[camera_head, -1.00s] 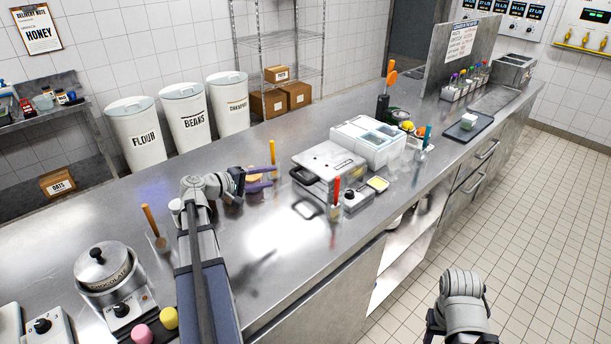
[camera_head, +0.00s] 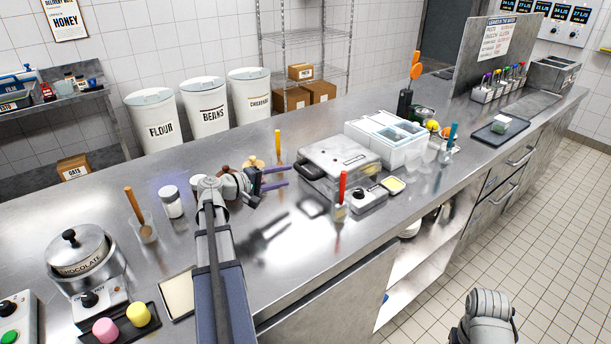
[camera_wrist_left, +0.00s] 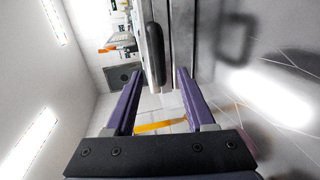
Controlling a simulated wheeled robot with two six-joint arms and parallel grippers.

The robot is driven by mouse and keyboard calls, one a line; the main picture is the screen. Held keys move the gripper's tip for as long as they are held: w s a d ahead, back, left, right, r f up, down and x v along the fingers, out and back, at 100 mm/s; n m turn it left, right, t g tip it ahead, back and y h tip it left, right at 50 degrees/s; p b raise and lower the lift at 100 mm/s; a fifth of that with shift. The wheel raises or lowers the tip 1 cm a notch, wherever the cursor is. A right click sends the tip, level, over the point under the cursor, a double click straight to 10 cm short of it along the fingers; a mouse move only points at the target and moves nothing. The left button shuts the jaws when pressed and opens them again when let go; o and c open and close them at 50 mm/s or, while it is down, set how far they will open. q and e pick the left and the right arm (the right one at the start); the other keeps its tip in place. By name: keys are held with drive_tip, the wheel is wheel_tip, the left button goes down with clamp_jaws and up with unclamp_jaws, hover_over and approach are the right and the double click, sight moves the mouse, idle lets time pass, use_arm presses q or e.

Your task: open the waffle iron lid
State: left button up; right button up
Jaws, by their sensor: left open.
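The waffle iron (camera_head: 338,160) is a silver box on the counter with its lid down flat. A dark handle (camera_head: 309,171) runs along its left side, and the handle also shows in the left wrist view (camera_wrist_left: 153,50). My left gripper (camera_head: 288,176) has purple fingers and is open and empty, just left of the iron. In the left wrist view the handle lies ahead, between the lines of the two fingers (camera_wrist_left: 158,85), with no contact visible. My right arm shows at the lower right, but its fingers are out of frame.
A control box with a knob (camera_head: 368,199) and a red-handled tool in a cup (camera_head: 341,205) stand in front of the iron. White bins (camera_head: 372,130) stand behind it. The counter below the gripper is clear.

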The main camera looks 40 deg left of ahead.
sight(300, 172)
use_arm(q)
drive_tip(key=shift+b+x, duration=0.8)
drive_tip(key=shift+x, duration=3)
clamp_jaws()
